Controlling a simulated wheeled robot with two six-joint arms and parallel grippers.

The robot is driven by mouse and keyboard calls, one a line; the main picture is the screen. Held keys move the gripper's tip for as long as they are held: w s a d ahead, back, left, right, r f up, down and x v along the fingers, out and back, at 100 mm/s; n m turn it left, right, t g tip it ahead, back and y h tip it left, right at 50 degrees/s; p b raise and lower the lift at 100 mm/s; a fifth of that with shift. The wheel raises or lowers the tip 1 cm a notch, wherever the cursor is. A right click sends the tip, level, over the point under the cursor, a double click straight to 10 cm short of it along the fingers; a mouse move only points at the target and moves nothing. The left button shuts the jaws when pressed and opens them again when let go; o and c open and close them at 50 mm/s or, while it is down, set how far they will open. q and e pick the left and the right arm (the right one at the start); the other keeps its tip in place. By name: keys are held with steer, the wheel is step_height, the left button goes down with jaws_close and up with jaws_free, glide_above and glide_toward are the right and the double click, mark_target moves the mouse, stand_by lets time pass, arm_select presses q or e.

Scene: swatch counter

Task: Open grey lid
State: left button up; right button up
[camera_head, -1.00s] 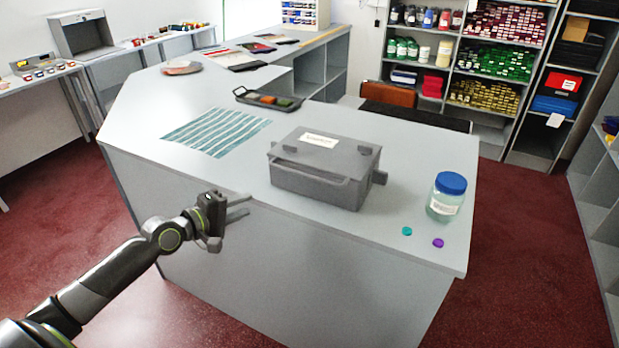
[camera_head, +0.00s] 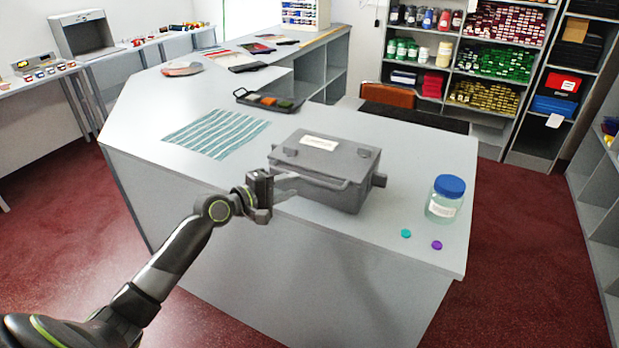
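The grey lid (camera_head: 333,150) lies closed on a grey box (camera_head: 327,198) on the counter. It has a white label on top and a bar-like handle (camera_head: 325,181) along its front edge. My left gripper (camera_head: 294,186) is at the front left of the box, fingers pointing right, near the left part of the handle. Its two fingers look apart, with nothing seen held between them. I cannot tell whether a finger touches the handle or box. My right gripper is not in view.
A glass jar with a blue cap (camera_head: 446,196) stands right of the box. A teal disc (camera_head: 406,233) and a purple disc (camera_head: 437,245) lie near the counter's front edge. A striped cloth (camera_head: 215,133) lies left, and a dark tray (camera_head: 268,100) behind the box.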

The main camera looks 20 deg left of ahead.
mark_target(308, 180)
arm_select(q)
steer(key=x, duration=0.7)
steer(key=shift+d+p, duration=0.1)
steer(key=shift+p, duration=0.2)
jaws_close()
